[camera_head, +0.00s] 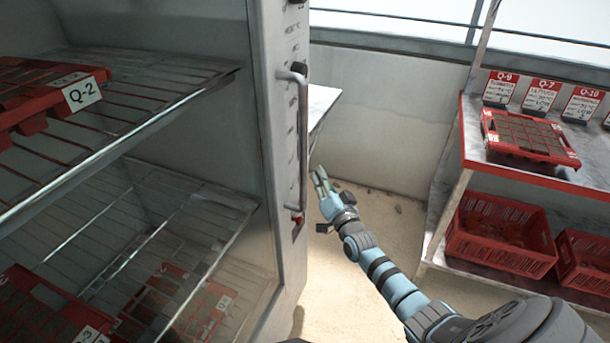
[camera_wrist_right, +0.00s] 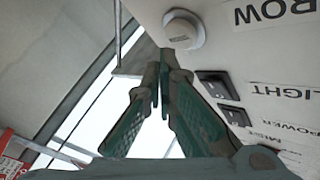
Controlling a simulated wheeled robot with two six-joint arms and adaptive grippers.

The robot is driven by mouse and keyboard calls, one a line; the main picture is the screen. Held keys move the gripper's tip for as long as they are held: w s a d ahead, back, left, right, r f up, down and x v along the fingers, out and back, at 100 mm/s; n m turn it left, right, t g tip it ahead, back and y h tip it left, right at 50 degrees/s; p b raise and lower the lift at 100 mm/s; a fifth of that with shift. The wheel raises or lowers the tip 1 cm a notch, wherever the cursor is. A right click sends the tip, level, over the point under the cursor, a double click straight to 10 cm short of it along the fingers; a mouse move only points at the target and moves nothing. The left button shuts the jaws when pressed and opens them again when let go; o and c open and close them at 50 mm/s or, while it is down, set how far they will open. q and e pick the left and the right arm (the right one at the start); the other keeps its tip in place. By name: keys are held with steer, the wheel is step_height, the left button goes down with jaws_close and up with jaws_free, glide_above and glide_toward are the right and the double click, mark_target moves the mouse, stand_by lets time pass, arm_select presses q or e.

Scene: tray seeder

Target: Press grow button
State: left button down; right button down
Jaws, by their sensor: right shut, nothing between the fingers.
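The button's face cannot be made out in the head view. My left gripper is out of view.
Dark switches (camera_wrist_right: 216,83) sit on the panel near the button. The cabinet's wire racks (camera_head: 160,75) hold red trays, one labelled Q-2 (camera_head: 82,93). At the right, a shelf (camera_head: 472,125) bears a red tray (camera_head: 530,140), above red crates (camera_head: 500,235). The floor between is clear.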

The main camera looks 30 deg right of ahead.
steer(key=shift+w+a, duration=0.25)
steer(key=shift+w, duration=0.15)
steer(key=shift+w+a, duration=0.3)
steer(key=shift+w, duration=0.1)
stand_by(0.8)
stand_by(0.3)
steer(key=shift+s+d, duration=0.55)
steer(key=shift+s, duration=0.25)
steer(key=s+d, duration=0.1)
steer(key=s, duration=0.1)
steer(key=s+d+p, duration=0.1)
steer(key=s, duration=0.1)
steer(key=shift+d+p, duration=0.3)
steer(key=shift+d, duration=0.1)
